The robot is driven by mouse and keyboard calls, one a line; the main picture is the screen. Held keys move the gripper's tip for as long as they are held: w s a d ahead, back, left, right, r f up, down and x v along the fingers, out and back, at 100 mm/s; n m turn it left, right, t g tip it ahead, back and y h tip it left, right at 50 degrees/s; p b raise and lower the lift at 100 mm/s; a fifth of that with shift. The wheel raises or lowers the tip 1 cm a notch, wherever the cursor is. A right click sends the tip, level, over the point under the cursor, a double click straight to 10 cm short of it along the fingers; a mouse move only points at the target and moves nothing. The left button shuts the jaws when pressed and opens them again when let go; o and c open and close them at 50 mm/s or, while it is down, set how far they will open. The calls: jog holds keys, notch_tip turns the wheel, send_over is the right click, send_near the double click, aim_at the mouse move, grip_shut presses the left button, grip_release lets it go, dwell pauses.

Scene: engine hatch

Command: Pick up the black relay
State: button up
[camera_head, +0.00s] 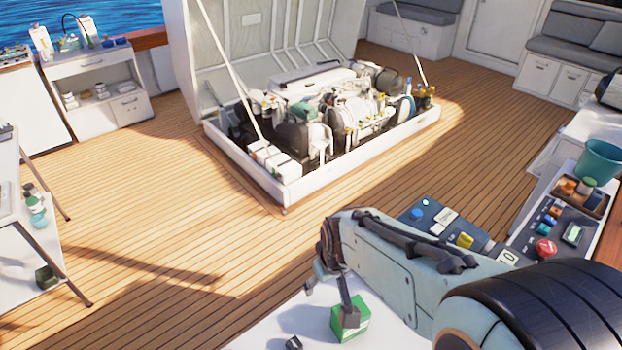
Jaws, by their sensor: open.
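A small dark object (293,343), which may be the black relay, lies on the white tabletop (262,335) at the bottom edge of the picture. It is too small to identify for sure. My gripper (330,302) is open above this tabletop, pointing down, with its fingers apart. It is up and to the right of the dark object and apart from it. A green and white box (360,322) stands on the tabletop. One finger overlaps the box in the picture; I cannot tell whether they touch.
A control panel with a red button (545,248) and a teal bucket (597,162) are at the right. The open engine hatch (290,192) is in the middle of the wooden deck (150,215). A white cart (100,85) and a side table (15,275) stand at the left.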

notch_tip(320, 180, down, 5)
jog(key=a+n+g, duration=0.1)
jog(key=a, duration=0.2)
jog(key=n+g+h, duration=0.1)
jog(key=g, duration=0.1)
send_over(294, 343)
notch_tip(294, 343, down, 7)
jog(key=shift+s+r, duration=0.1)
notch_tip(294, 343, down, 6)
jog(key=shift+f, duration=0.1)
grip_shut()
